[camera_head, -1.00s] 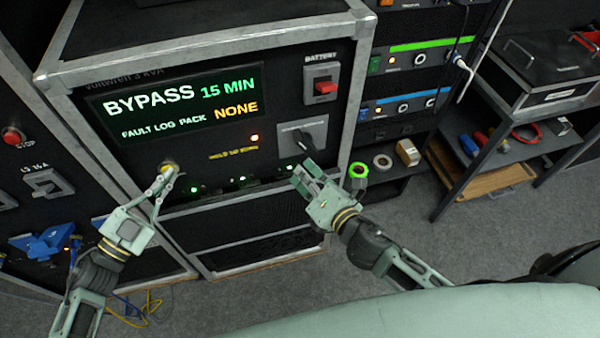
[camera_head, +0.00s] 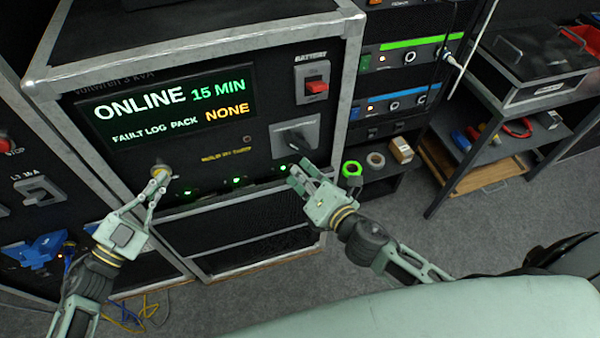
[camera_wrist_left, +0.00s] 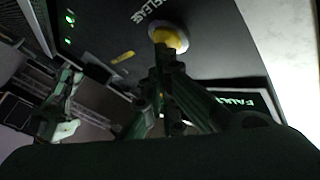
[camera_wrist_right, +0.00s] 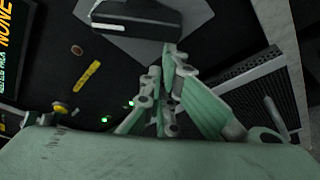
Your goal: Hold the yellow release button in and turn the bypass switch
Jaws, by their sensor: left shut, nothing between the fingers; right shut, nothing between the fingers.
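The yellow release button (camera_head: 161,169) is at the lower left of the black panel, mostly covered by my left fingertips. It shows with its pale collar in the left wrist view (camera_wrist_left: 172,40). My left gripper (camera_head: 157,184) is shut, its tips at the button and seemingly touching it. How far the button is pressed I cannot tell. The bypass switch (camera_head: 294,139) is a dark knob on a grey plate at the panel's lower right. My right gripper (camera_head: 294,174) is shut and empty, just below the switch. In the right wrist view the knob (camera_wrist_right: 137,14) stands beyond the fingertips, apart from them.
The display (camera_head: 170,107) reads ONLINE, 15 MIN, fault log NONE. A red battery switch (camera_head: 316,87) is above the bypass switch. Green lights line the panel's lower edge. Tape rolls (camera_head: 352,170) lie on a shelf at the right, close to my right gripper.

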